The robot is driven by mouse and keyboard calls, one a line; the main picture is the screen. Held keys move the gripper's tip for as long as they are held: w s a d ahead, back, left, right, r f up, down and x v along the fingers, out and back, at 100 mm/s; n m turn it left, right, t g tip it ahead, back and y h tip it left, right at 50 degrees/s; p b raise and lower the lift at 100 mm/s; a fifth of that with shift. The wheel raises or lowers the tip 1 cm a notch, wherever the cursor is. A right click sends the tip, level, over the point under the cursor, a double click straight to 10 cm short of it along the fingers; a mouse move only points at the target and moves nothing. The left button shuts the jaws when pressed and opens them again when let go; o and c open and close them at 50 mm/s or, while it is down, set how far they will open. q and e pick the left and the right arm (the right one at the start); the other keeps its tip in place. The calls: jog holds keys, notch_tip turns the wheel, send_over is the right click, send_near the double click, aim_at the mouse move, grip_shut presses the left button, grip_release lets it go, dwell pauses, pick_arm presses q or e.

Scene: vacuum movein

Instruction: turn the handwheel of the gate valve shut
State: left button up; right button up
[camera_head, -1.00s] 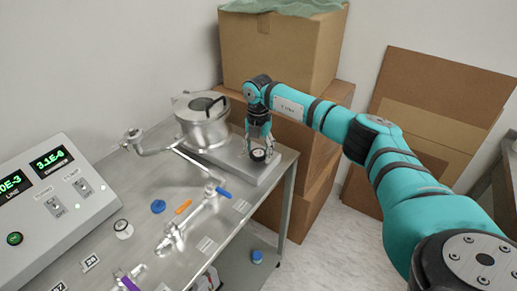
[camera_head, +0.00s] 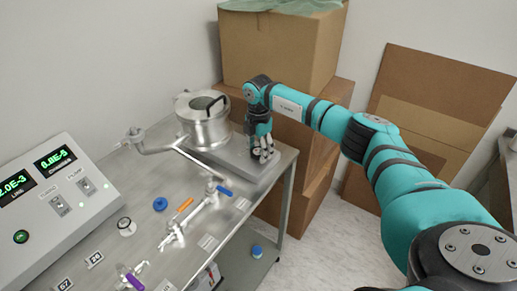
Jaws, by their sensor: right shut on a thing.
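The gate valve (camera_head: 240,170) is a flat grey metal body at the back right corner of the bench, beside a round steel chamber (camera_head: 204,130). Its small dark handwheel stood on the valve's right part in the earlier view; now my gripper's fingers mostly hide it. My right gripper (camera_head: 263,154) points straight down there and is shut on the handwheel. How far the wheel is turned cannot be told. My left gripper is not in view.
A control box (camera_head: 65,200) with two green displays stands at the left. Pipework with an orange-handled and a blue-handled valve (camera_head: 205,200) crosses the bench. A blue cap (camera_head: 160,204) lies nearby. Cardboard boxes (camera_head: 285,50) are stacked close behind my right arm.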

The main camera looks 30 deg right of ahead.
aim_at(258, 151)
jog(key=shift+w+r, duration=0.15)
jog(key=o, duration=0.9)
jog(key=shift+c, duration=0.2)
jog(key=o, duration=0.3)
notch_tip(258, 151, up, 12)
